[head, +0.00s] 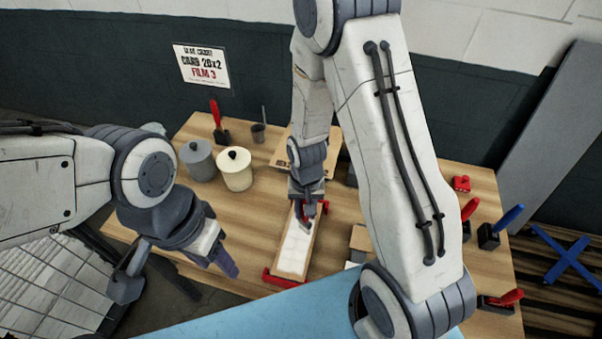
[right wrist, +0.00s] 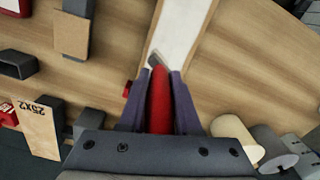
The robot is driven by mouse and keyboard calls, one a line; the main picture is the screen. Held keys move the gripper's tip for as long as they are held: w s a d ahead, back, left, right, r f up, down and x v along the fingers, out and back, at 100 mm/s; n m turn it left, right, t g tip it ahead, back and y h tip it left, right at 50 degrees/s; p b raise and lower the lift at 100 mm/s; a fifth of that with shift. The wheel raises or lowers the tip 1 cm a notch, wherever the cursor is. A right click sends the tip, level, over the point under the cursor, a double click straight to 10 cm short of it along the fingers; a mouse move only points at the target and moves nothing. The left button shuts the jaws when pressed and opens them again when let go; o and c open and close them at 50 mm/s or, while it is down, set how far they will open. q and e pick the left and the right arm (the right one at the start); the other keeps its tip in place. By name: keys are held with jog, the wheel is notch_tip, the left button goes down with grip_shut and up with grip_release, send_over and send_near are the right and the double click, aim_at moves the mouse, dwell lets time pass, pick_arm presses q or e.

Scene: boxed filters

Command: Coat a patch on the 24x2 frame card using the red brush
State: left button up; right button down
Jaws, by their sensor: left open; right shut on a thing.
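A wood-framed card with a white face (head: 296,246) lies on the table, with red clamp pieces (head: 285,280) at its near end. The white face also shows in the right wrist view (right wrist: 181,30). No size marking is readable on it. My right gripper (head: 308,205) is over the far part of the frame, shut on a red-handled brush (right wrist: 160,98). The brush's dark tip points at the white face; I cannot tell whether it touches. No coated patch can be made out. My left gripper (head: 212,258) is open and empty, left of the frame by the table edge.
A grey jar (head: 197,160) and a cream jar (head: 235,169) stand left of the frame. A red-handled tool (head: 216,115) and a cup (head: 259,131) stand behind. Red and blue tools (head: 505,222) are at right. A wall sign (head: 201,66) mentions film 3. A board reads 25X2 (right wrist: 40,125).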

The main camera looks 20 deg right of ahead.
aim_at(305, 201)
notch_tip(305, 201, up, 2)
jog(key=shift+s+a+r+p, duration=0.15)
jog(key=shift+r+p, duration=0.1)
jog(key=shift+p, duration=0.5)
jog(key=shift+r+p, duration=0.25)
jog(key=shift+p, duration=0.1)
jog(key=shift+s+r+p, duration=0.1)
jog(key=shift+r+p, duration=0.55)
jog(key=shift+r, duration=0.1)
notch_tip(305, 201, up, 4)
jog(key=p, duration=0.3)
jog(key=shift+f, duration=0.2)
jog(key=shift+f, duration=0.1)
